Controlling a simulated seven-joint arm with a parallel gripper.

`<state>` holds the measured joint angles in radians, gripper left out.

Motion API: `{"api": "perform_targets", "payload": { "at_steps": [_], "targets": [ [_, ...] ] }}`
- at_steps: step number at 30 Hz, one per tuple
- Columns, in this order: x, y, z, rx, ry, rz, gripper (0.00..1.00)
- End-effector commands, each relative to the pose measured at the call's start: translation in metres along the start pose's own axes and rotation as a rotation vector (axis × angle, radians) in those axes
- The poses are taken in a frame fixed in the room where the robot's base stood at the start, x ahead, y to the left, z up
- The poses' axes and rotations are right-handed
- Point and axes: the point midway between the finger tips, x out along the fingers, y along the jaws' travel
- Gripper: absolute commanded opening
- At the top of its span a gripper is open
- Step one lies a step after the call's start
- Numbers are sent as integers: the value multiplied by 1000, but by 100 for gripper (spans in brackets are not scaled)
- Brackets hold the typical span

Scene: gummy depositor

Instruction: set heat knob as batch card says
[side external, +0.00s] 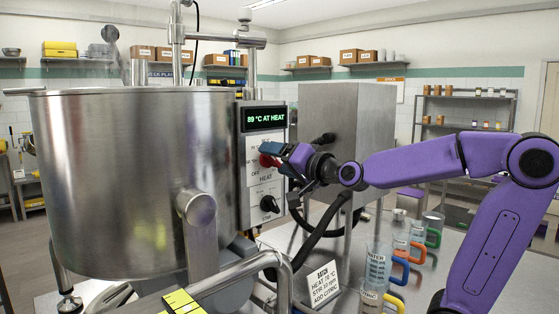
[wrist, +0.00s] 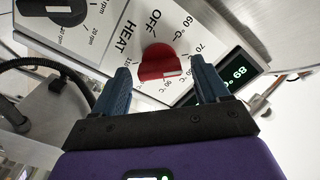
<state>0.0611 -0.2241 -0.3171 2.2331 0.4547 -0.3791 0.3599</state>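The red heat knob (side external: 265,160) is on the control panel (side external: 256,207) of the steel kettle; it also shows in the wrist view (wrist: 155,59). Its white mark is at its lower right in the wrist view, on the side of the higher numbers. The exact setting is hard to tell. The display (side external: 265,119) reads "89 °C AT HEAT". The batch card (side external: 323,284) seems to read heat 70 °C, stir about 35 rpm, add citric; its print is small. My gripper (wrist: 160,70) is open, its blue fingers on either side of the knob, with gaps showing.
The black stir knob (side external: 269,204) is below the heat knob. The large kettle (side external: 130,180) stands left. A steel box (side external: 346,125) and a dark hose (side external: 325,218) are close to my wrist. Jugs with colored handles (side external: 377,262) stand on the table at right.

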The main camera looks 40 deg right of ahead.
Motion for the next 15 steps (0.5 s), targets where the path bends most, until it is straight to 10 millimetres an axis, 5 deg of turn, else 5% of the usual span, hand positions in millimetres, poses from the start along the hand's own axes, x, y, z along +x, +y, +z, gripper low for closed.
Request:
{"api": "perform_targets", "payload": {
  "at_steps": [8,15],
  "targets": [
    [-3,-1,0,0,1,-1,74],
    [-26,-1,-1,0,3,-3,74]
  ]
}}
